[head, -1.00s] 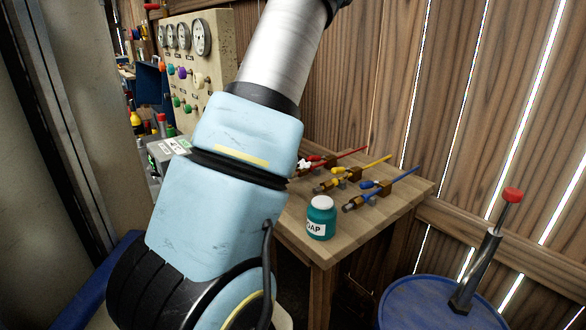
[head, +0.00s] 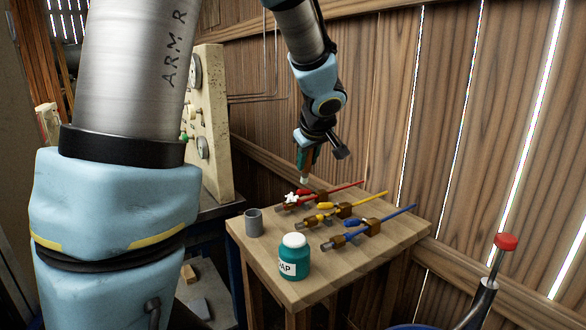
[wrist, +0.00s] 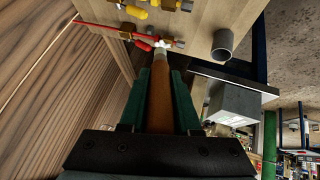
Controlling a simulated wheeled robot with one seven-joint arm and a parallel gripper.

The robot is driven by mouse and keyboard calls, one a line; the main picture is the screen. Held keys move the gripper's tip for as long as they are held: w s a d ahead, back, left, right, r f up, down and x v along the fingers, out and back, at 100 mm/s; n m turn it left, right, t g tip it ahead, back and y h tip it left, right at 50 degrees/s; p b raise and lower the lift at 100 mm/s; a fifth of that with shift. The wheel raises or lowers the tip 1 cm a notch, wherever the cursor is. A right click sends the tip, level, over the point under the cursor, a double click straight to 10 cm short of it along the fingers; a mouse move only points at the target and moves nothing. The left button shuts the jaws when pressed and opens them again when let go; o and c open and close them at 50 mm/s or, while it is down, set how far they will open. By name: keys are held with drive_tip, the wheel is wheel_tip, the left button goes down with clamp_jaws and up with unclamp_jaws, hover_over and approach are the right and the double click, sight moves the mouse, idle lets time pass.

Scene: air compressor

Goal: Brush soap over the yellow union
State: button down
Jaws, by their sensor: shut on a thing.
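My gripper (head: 306,160) is shut on a brush (wrist: 161,90) with an orange-brown handle and pale tip. The tip points down, near the red line at the back of the bench; I cannot tell if it touches. The yellow line (head: 370,200) lies between the red and blue ones, with brass blocks and a yellow lever. Its union (head: 312,220) appears to be the fitting at the left end. The teal soap jar (head: 295,262), with a white lid, stands at the front. White patches (head: 291,198) show on the red line's left fitting (head: 283,206).
A grey open cup (head: 254,222) stands at the bench's left edge and also shows in the wrist view (wrist: 223,43). The blue line (head: 395,215) lies nearer the front. A plank wall stands close behind. A gauge panel (head: 212,120) is at left, a red-topped lever (head: 505,242) at right.

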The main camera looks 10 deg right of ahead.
sight(307, 177)
drive_tip(key=shift+f+b, duration=2.4)
drive_tip(key=shift+b, duration=0.5)
